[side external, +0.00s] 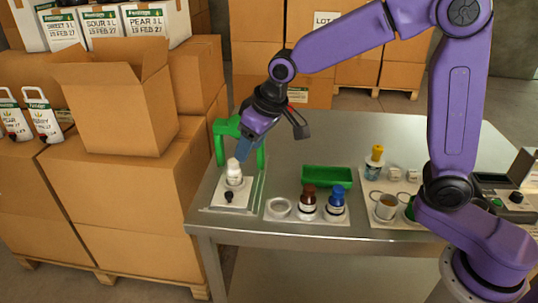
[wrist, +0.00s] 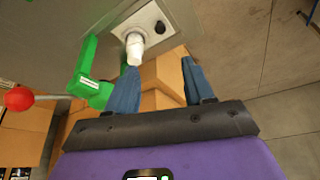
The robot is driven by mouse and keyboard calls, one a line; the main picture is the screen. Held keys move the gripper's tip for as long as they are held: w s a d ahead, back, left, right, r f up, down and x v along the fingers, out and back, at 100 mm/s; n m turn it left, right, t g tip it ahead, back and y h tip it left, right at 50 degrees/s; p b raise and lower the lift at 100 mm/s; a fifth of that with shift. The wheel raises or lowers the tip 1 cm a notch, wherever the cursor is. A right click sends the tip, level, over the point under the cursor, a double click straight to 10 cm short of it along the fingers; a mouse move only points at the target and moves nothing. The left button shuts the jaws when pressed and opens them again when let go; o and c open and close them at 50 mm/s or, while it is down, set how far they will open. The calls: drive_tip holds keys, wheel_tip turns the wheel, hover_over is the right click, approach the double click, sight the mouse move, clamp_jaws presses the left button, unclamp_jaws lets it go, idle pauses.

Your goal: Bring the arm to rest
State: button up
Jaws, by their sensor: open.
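My gripper (wrist: 157,88) is open, with its two blue fingers spread and nothing between them in the wrist view. In the side external view my gripper (side external: 258,143) hangs at the left end of the metal table, by the green press frame (side external: 221,130). A white bottle (side external: 234,170) stands upright on the press base (side external: 232,196), just below the fingers. The bottle also shows in the wrist view (wrist: 134,48), beyond the left fingertip. I cannot tell whether finger and bottle touch.
A red-knobbed lever (wrist: 18,99) sticks out from the press. To its right are a brown bottle (side external: 308,198), a blue bottle (side external: 336,198), a green tray (side external: 327,176) and a cup (side external: 386,207). Cardboard boxes (side external: 110,205) stand close at left. The table's back (side external: 370,125) is clear.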

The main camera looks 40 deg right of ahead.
drive_tip(key=shift+s, duration=0.1)
drive_tip(key=s+d+f+n+g, duration=0.1)
drive_tip(key=s+d, duration=0.3)
drive_tip(key=s, duration=0.6)
drive_tip(key=s+d+f+n+g+h, duration=0.1)
drive_tip(key=s+d+n, duration=0.3)
drive_tip(key=s, duration=0.6)
drive_tip(key=s+d+f+n+g, duration=0.1)
drive_tip(key=s+d+n, duration=0.2)
drive_tip(key=s, duration=0.8)
drive_tip(key=d, duration=0.2)
drive_tip(key=shift+d+f+g, duration=0.15)
drive_tip(key=shift+d+g, duration=0.15)
drive_tip(key=shift+g, duration=0.1)
